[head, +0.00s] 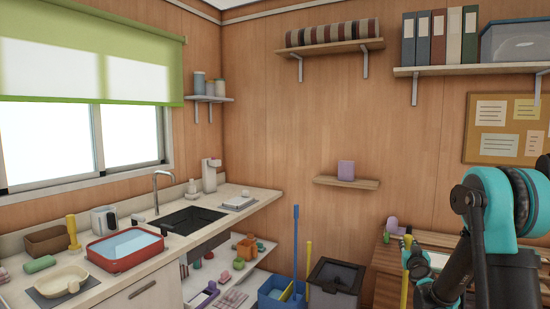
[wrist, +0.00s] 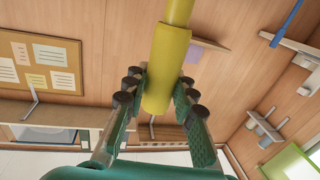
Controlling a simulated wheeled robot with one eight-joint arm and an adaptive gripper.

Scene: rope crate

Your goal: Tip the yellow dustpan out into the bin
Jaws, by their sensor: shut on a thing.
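The yellow dustpan's handle (wrist: 168,65) is between the fingers of my gripper (wrist: 161,84) in the wrist view, and my gripper is shut on it. The handle runs out of the top of that view, so the pan and anything in it are hidden. In the head view, part of the yellow handle (head: 405,288) shows upright below the gripper (head: 408,243), at the lower right. A dark grey bin (head: 334,278) stands on the floor at the bottom centre, left of and apart from my gripper.
A blue tub (head: 273,297) with a blue pole (head: 295,240) stands left of the bin. Another yellow stick (head: 308,262) rises between them. A wooden desk (head: 385,262) is behind my gripper. The sink counter (head: 160,245) fills the left, with open shelves below.

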